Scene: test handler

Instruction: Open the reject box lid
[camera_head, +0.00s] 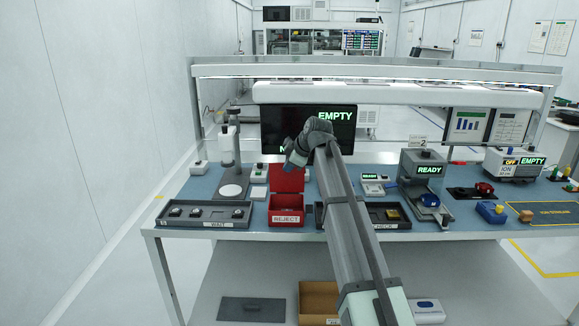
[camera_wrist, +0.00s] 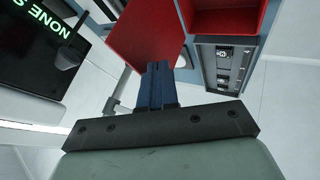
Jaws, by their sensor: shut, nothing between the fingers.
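The red reject box (camera_head: 273,206) stands on the blue bench mat with a white REJECT label on its front. Its red lid (camera_head: 287,181) stands raised at the back of the box, and the box's inside shows from above. My gripper (camera_head: 291,164) is at the upper edge of the lid, partly in front of it. In the wrist view my gripper's dark fingers (camera_wrist: 156,70) are shut together, with the red lid (camera_wrist: 140,30) behind them and the open box (camera_wrist: 225,22) at the top. I cannot tell whether the fingers touch the lid.
The WAIT tray (camera_head: 240,225) with several dark parts lies left of the box. The CHECK tray (camera_head: 400,225) lies to the right, partly behind my arm. A dark monitor (camera_head: 275,125) stands behind the box. A grey stand (camera_head: 228,150) is at the left.

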